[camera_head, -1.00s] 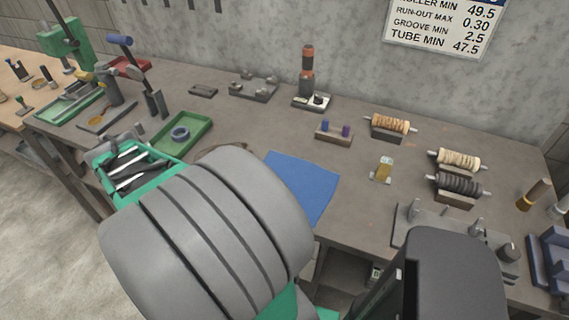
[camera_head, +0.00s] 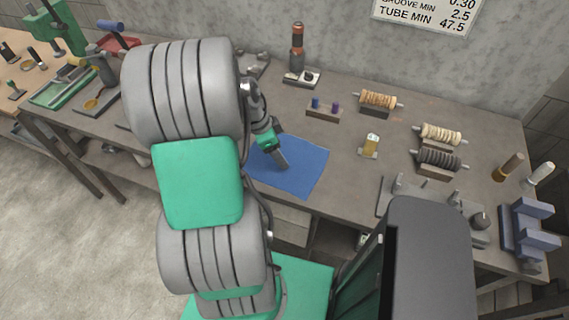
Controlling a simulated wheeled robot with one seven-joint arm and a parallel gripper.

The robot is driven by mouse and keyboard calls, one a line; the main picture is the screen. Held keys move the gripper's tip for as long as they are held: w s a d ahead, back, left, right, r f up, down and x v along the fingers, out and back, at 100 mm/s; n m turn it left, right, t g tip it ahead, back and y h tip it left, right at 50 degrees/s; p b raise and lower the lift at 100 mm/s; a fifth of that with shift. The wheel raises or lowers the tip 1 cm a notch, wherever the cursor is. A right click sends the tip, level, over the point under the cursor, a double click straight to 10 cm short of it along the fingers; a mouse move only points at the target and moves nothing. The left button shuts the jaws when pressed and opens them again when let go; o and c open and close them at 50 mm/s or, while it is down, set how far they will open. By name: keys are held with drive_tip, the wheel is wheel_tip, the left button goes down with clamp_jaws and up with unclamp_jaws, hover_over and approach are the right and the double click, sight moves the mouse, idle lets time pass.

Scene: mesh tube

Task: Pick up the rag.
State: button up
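The rag is most likely the flat blue cloth (camera_head: 304,172) lying on the workbench near its front edge. My gripper (camera_head: 282,163) is over the upper left part of the cloth, pointing down toward it. Its fingers are small and dark in this view, and I cannot tell whether they are open or shut, or whether they touch the cloth. My arm hides the cloth's left side and part of the bench behind it.
A wooden block with blue and purple pegs (camera_head: 323,112) stands behind the cloth. A small yellow item (camera_head: 370,145) and rollers on stands (camera_head: 438,160) are to the right. A metal fixture plate (camera_head: 398,207) lies at the front right. Bare bench (camera_head: 345,150) separates them from the cloth.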

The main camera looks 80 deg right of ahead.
drive_tip(key=b+x, duration=0.1)
drive_tip(key=x, duration=0.1)
drive_tip(key=shift+s+d+f, duration=0.1)
drive_tip(key=shift+f, duration=0.2)
drive_tip(key=c, duration=1.5)
drive_tip(key=shift+r, duration=0.4)
clamp_jaws()
wheel_tip(320, 180, up, 20)
drive_tip(key=p, duration=0.8)
drive_tip(key=shift+r, duration=0.2)
